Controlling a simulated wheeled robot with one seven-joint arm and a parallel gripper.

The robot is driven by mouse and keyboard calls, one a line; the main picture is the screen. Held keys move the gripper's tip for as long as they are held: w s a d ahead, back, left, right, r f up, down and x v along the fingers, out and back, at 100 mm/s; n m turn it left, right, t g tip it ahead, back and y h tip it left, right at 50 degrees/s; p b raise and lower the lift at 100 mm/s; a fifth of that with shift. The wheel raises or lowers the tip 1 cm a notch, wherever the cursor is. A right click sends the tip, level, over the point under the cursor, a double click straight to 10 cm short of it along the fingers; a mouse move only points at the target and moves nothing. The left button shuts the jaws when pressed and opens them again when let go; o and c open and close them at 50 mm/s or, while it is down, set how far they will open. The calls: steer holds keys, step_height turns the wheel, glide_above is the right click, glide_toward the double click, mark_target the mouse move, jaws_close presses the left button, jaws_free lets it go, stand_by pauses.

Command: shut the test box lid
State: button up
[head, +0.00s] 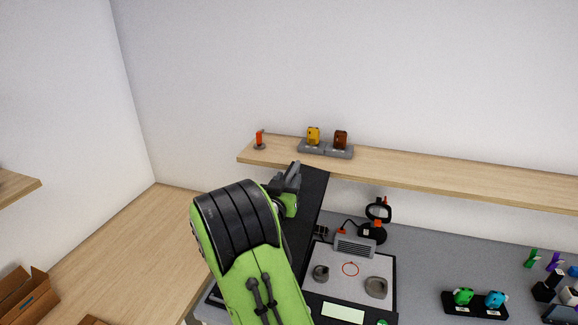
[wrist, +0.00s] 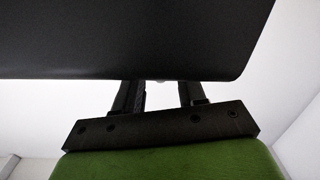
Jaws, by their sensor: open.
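The test box (head: 390,290) stands on the grey bench, with a light inner panel facing up. Its black lid (head: 316,190) stands raised at the box's left side, open. My gripper (head: 292,174) is at the upper left of the lid, close beside it; I cannot tell if they touch. In the wrist view the dark lid (wrist: 120,40) fills the top, and its edge crosses in front of my gripper's fingers (wrist: 160,92). The fingers are apart with nothing seen between them; their tips are hidden behind the lid.
A wooden shelf (head: 420,170) runs behind, holding a yellow earpiece (head: 313,136) and a brown earpiece (head: 340,140) on grey stands. A ring-headed black device (head: 377,225) stands behind the box. A black tray (head: 474,305) with green and cyan earpieces lies to the right.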

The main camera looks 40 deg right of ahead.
steer(key=shift+w+d+r+p, duration=0.25)
steer(key=shift+w+d+p, duration=0.1)
steer(key=shift+d, duration=0.4)
steer(key=shift+w+d+f, duration=0.2)
steer(key=shift+w+d, duration=0.15)
steer(key=shift+d, duration=0.05)
jaws_close()
steer(key=shift+s, duration=0.1)
